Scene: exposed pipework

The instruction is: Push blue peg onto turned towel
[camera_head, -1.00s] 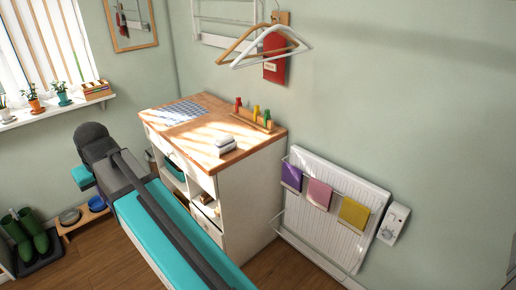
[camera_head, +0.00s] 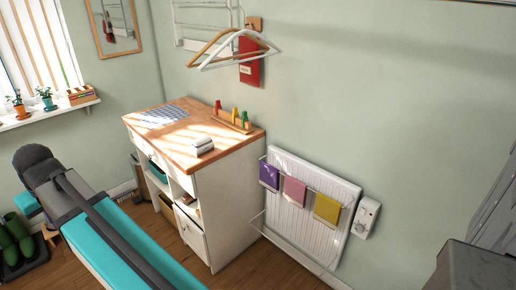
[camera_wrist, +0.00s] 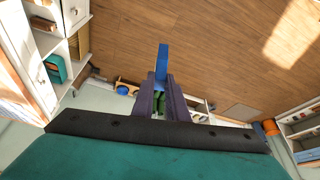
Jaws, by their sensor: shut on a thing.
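A blue peg (camera_wrist: 162,62) sticks out from between the dark fingers of my gripper (camera_wrist: 160,82) in the wrist view. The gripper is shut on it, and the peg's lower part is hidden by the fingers. In the head view three towels hang on the rail of a white radiator: purple (camera_head: 269,176), pink (camera_head: 294,191) and yellow (camera_head: 327,208). I cannot tell surely from here which towel is turned. The gripper is out of the head view, and the towels do not show in the wrist view, so the peg is apart from them.
A white cabinet (camera_head: 227,205) with a wooden top stands left of the radiator (camera_head: 300,225). A wooden rack (camera_head: 231,123) with coloured pegs is on it. A thermostat box (camera_head: 366,217) is right of the radiator. Hangers (camera_head: 237,50) hang above. Wooden floor (camera_head: 262,272) is clear below.

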